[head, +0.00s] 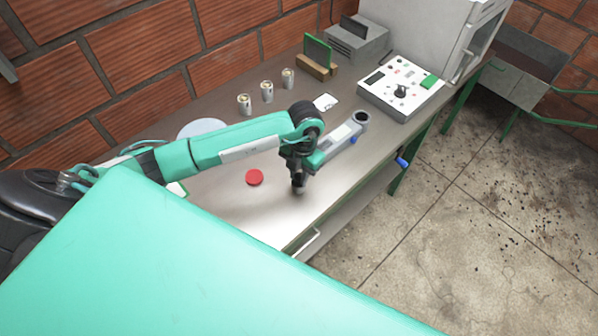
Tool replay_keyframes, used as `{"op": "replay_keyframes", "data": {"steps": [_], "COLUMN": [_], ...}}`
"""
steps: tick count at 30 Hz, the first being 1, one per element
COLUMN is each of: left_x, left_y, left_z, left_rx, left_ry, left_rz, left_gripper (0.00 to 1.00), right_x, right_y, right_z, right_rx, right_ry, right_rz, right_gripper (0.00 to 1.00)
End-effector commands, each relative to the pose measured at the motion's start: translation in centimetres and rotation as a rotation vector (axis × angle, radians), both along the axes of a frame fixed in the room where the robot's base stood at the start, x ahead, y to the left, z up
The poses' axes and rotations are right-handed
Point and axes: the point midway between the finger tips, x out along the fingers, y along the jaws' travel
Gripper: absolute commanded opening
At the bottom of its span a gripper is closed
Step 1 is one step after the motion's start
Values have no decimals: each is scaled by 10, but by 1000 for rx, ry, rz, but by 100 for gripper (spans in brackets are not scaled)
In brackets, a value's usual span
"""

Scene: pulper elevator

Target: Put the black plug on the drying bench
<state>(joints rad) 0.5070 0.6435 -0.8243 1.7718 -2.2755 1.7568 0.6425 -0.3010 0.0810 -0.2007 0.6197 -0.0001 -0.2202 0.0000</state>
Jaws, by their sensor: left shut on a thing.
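My left gripper (299,181) points down over the near part of a steel-topped bench (232,205) with green legs. It is shut on a small dark thing at its fingertips, which looks like the black plug; the fingers hide most of it. I cannot tell whether the thing touches the bench top. My right gripper is not in view. I cannot tell from this view which surface is called the drying bench.
A red disc (254,177) lies left of the gripper. A grey bar-shaped device (343,138) lies to its right. Cans (267,91), a control box (400,88) and a large grey cabinet (430,30) stand farther back. A grey metal tray (515,70) is at the right.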

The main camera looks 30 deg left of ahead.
Motion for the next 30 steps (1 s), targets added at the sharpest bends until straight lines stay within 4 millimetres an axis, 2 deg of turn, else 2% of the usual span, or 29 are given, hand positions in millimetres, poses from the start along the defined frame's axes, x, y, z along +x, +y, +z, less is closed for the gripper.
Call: {"op": "replay_keyframes", "data": {"steps": [3,12,13,16,27,30], "left_x": [0,0,0,0,0,3], "left_y": [0,0,0,0,0,0], "left_z": [-7,-11,-10,-9,-4,5], "left_rx": [2,2,1,1,1,-1], "left_ry": [0,-1,-1,-1,-1,-6], "left_rz": [0,0,0,0,0,-1], "left_gripper": [0,0,26,44,44,44], "right_x": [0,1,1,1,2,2], "right_y": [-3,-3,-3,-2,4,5], "right_z": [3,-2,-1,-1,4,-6], "right_rx": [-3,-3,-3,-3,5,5], "right_ry": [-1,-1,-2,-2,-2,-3], "right_rz": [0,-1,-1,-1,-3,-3], "right_gripper": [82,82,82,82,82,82]}}
